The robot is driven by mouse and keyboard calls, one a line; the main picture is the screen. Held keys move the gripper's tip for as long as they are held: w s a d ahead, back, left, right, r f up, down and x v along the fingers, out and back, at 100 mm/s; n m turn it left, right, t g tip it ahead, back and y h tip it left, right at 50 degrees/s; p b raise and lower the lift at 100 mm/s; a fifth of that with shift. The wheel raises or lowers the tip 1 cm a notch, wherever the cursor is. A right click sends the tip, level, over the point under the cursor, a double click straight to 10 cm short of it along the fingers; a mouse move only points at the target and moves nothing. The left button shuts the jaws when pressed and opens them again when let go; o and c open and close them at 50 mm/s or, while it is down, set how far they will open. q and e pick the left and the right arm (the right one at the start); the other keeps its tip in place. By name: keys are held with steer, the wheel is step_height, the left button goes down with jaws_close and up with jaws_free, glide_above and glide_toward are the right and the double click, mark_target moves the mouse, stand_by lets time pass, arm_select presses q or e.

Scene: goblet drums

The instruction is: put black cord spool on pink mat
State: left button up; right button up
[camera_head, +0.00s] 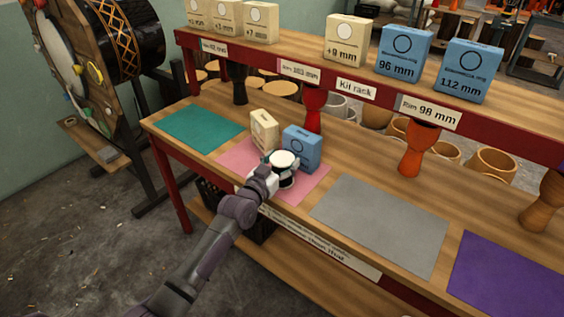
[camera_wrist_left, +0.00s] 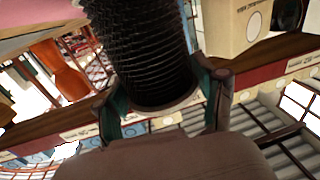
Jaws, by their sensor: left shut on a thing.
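The pink mat (camera_head: 309,187) lies on the wooden bench between the teal and grey mats. My left gripper (camera_head: 278,175) is over the mat, in front of the blue box. It is shut on the black cord spool (camera_head: 284,160), whose pale round top shows in the head view. In the left wrist view the ridged black spool (camera_wrist_left: 145,45) sits between the two fingers of my left gripper (camera_wrist_left: 165,105). Whether the spool's underside touches the mat is hidden. My right gripper is not in view.
A cream box (camera_head: 264,131) and a blue box (camera_head: 302,149) stand at the mat's back edge, close to the spool. The teal mat (camera_head: 200,128), grey mat (camera_head: 380,225) and purple mat (camera_head: 510,277) are empty. A red shelf (camera_head: 300,66) with labelled boxes rises behind.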

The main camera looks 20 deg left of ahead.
arm_select(q)
steer(key=o, duration=1.3)
steer(key=shift+f, duration=0.15)
steer(key=shift+c, duration=0.2)
steer(key=shift+r, duration=0.2)
steer(key=v, duration=1.2)
steer(key=shift+p, duration=0.35)
